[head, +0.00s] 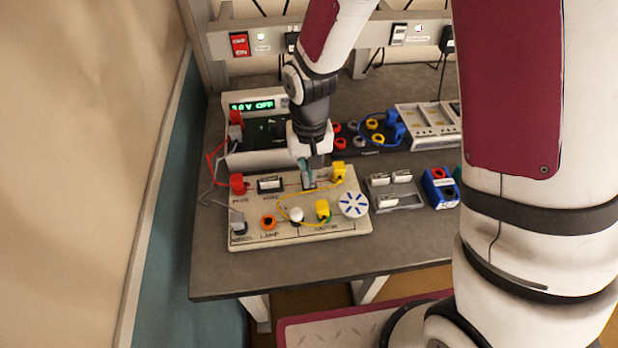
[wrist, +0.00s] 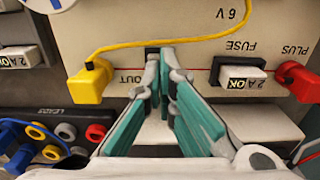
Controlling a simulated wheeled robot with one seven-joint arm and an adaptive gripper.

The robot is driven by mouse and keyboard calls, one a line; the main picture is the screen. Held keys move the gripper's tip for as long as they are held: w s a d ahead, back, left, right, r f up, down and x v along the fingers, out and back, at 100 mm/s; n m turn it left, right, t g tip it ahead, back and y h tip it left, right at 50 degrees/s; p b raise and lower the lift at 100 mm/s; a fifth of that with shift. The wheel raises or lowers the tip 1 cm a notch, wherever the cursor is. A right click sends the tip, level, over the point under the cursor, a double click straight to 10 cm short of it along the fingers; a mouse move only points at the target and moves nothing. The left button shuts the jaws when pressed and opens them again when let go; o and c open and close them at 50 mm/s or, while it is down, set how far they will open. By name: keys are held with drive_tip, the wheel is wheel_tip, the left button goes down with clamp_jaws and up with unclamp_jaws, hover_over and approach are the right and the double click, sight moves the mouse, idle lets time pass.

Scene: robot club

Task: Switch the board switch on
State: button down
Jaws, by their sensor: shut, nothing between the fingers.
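The cream circuit board (head: 345,228) lies on the grey bench, with a red PLUS plug (head: 237,184), a fuse (head: 270,184) and a yellow OUT plug (head: 339,172) along its far edge. My gripper (head: 308,181) points down at that edge, between the fuse and the yellow plug. In the wrist view its teal fingers (wrist: 166,55) are shut and empty, tips close together over the board (wrist: 190,18). A small dark part (wrist: 152,50) shows beside the tips, perhaps the board switch. The fingers hide most of it, so its position cannot be told, nor whether they touch.
A power supply (head: 255,105) with a green display ending in OFF stands behind the board. A lead strip (head: 370,137) with coloured plugs is behind right; a grey fuse tray (head: 393,192) and blue block (head: 440,187) are to the right. The bench front is clear.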

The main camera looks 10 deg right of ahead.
drive_tip(key=shift+f+b, duration=0.3)
drive_tip(key=shift+f, duration=0.55)
idle(0.4)
drive_tip(key=shift+r, duration=0.1)
drive_tip(key=shift+r+p, duration=1.75)
drive_tip(key=shift+r, duration=1.65)
drive_tip(key=shift+r, duration=0.1)
drive_tip(key=s+d+r+t, duration=0.1)
drive_tip(key=s+d+r, duration=0.25)
drive_tip(key=r, duration=0.35)
drive_tip(key=s+d+r+t, duration=0.2)
drive_tip(key=s+d+r, duration=0.15)
drive_tip(key=r, duration=0.45)
drive_tip(key=s+d+r+t, duration=0.1)
drive_tip(key=s+d+r, duration=0.25)
drive_tip(key=r, duration=0.35)
drive_tip(key=s+d+r+t, duration=0.1)
drive_tip(key=s+r, duration=0.2)
drive_tip(key=s, duration=0.5)
drive_tip(key=shift+s+d+r+t, duration=0.25)
drive_tip(key=shift+d+r+t, duration=0.05)
drive_tip(key=shift+d+r, duration=0.1)
